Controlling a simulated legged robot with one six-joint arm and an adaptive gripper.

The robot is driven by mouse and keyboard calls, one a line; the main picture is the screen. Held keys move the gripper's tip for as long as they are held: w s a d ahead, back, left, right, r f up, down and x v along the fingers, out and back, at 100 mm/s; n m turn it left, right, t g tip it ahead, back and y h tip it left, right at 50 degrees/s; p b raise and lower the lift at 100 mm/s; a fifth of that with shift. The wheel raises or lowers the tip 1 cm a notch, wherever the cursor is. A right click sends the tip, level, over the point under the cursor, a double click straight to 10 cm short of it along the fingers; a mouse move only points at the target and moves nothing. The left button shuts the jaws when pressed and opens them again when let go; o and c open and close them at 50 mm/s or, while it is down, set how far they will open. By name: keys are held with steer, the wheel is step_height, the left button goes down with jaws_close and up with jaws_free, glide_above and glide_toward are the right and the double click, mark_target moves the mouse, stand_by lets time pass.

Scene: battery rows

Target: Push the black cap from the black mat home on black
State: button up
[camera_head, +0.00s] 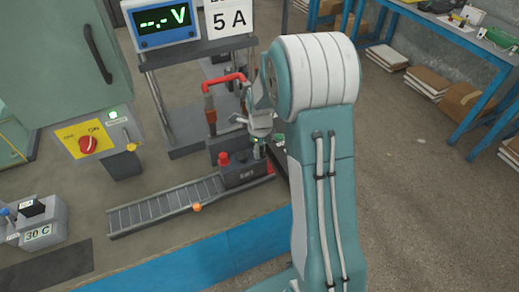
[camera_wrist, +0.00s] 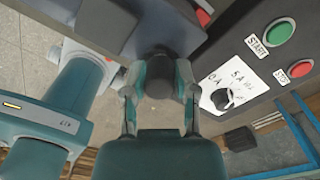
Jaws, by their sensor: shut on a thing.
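My gripper (camera_wrist: 158,92) is shut on the black cap (camera_wrist: 158,78), a dark round piece between its fingertips in the wrist view. In the head view my gripper (camera_head: 258,140) points down at the right end of the dark battery (camera_head: 242,174). A red cap (camera_head: 223,158) is on the battery's left post. My gripper hides the black post, so I cannot tell whether the cap touches it or how far down it sits. The black mat (camera_head: 48,271) lies at the bench's front left corner and its visible part is bare.
The battery stands at the right end of a grey roller rail (camera_head: 165,205). A red-handled lever (camera_head: 224,80) stands behind it. A control box with a green START button (camera_wrist: 279,32) and a red STOP button (camera_wrist: 301,68) is close to my gripper's right in the wrist view.

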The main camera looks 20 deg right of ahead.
steer(key=shift+f, duration=0.35)
stand_by(0.5)
steer(key=o, duration=0.8)
steer(key=shift+o, duration=0.2)
steer(key=o, duration=0.3)
steer(key=shift+r, duration=0.1)
steer(key=shift+r, duration=3.4)
